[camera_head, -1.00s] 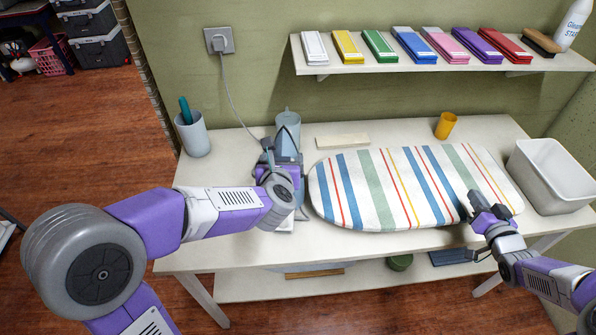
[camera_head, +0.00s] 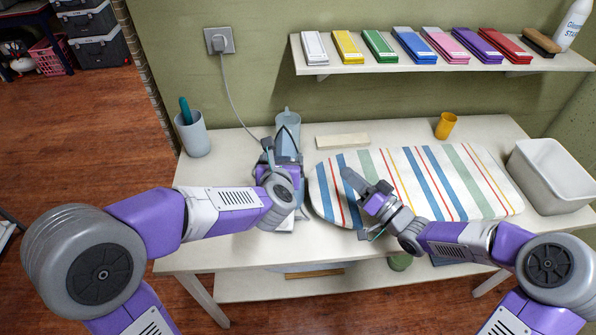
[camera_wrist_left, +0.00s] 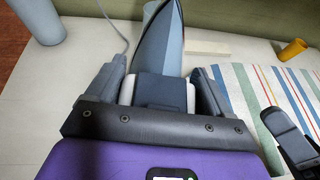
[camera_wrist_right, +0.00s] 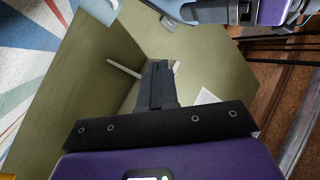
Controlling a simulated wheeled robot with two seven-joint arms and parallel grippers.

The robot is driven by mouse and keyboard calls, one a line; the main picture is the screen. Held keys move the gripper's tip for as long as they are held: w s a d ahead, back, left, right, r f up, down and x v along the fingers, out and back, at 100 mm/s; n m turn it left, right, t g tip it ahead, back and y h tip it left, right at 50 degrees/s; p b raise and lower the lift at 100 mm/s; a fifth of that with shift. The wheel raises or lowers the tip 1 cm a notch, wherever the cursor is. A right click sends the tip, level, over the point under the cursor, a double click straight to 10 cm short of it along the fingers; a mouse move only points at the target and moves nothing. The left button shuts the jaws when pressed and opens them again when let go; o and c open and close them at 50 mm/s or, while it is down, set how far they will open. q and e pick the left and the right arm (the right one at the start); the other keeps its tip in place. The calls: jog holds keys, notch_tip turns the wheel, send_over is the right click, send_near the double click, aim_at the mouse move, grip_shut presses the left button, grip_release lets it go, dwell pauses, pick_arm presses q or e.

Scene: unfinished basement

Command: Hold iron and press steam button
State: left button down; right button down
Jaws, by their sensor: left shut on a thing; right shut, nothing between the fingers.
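The iron (camera_head: 289,137) is blue-grey and stands at the left part of the white table, left of the ironing board, with its pointed tip up. The steam button cannot be made out. My right gripper (camera_head: 360,184) is shut and empty above the left part of the striped ironing board (camera_head: 460,185), right of the iron and apart from it. Its closed fingers also show in the right wrist view (camera_wrist_right: 158,80).
A grey cup (camera_head: 194,135) with a teal item stands at the table's left. A yellow cup (camera_head: 445,125), a pale block (camera_head: 343,141) and a white bin (camera_head: 550,178) stand behind and right. The iron's cord (camera_head: 237,105) runs to a wall socket (camera_head: 219,41).

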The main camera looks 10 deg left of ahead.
pick_arm(q)
jog(key=shift+r, duration=0.1)
pick_arm(e)
jog(key=s+a, duration=0.1)
jog(key=a, duration=0.7)
jog(key=shift+a, duration=0.35)
jog(key=shift+s+a, duration=0.1)
jog(key=shift+a, duration=0.05)
dwell(1.8)
jog(key=shift+a, duration=0.25)
